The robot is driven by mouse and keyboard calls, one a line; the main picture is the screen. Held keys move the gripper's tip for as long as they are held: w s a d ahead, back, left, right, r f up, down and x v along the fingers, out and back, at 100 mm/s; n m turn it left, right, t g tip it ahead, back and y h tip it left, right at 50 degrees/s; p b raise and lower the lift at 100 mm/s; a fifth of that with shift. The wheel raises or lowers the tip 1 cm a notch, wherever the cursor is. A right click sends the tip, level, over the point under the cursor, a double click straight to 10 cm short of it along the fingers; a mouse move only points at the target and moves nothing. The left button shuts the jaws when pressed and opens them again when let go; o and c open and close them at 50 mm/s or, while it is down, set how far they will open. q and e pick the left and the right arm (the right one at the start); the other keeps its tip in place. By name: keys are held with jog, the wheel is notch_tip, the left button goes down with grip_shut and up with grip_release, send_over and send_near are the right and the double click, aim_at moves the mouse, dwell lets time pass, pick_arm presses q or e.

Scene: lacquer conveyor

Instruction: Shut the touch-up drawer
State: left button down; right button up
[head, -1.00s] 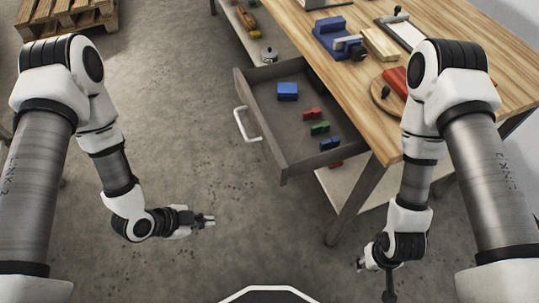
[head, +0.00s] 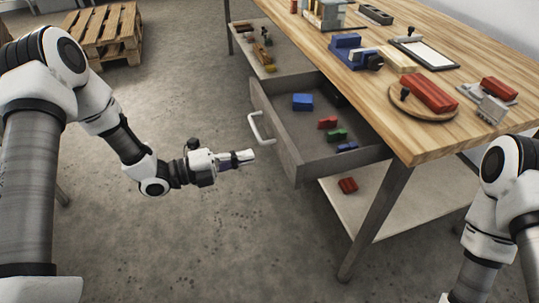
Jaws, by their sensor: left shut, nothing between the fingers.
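The grey touch-up drawer (head: 278,134) stands pulled out from under the wooden workbench (head: 417,140). Its white bar handle (head: 258,127) is on the front panel, facing left. Inside lie a larger blue block (head: 302,102), a red block (head: 327,122), a green block (head: 337,135) and a small blue block (head: 347,147). My left gripper (head: 250,156) is shut and empty, pointing right, just below the handle in the picture; I cannot tell whether it touches the drawer. My right arm shows at the lower right, with its gripper out of the frame.
A lower shelf (head: 350,210) holds a red block (head: 347,185). The bench leg (head: 372,225) stands right of the drawer. The bench top carries a round board (head: 440,112), a blue vise (head: 346,46) and other tools. A wooden pallet (head: 107,35) lies at the back left. The floor left of the drawer is clear.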

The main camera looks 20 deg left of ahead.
aim_at(280, 149)
pick_arm(q)
jog(key=x, duration=0.6)
jog(key=shift+w+d, duration=0.15)
pick_arm(e)
jog(key=shift+f, duration=0.35)
pick_arm(q)
jog(key=shift+d, duration=0.1)
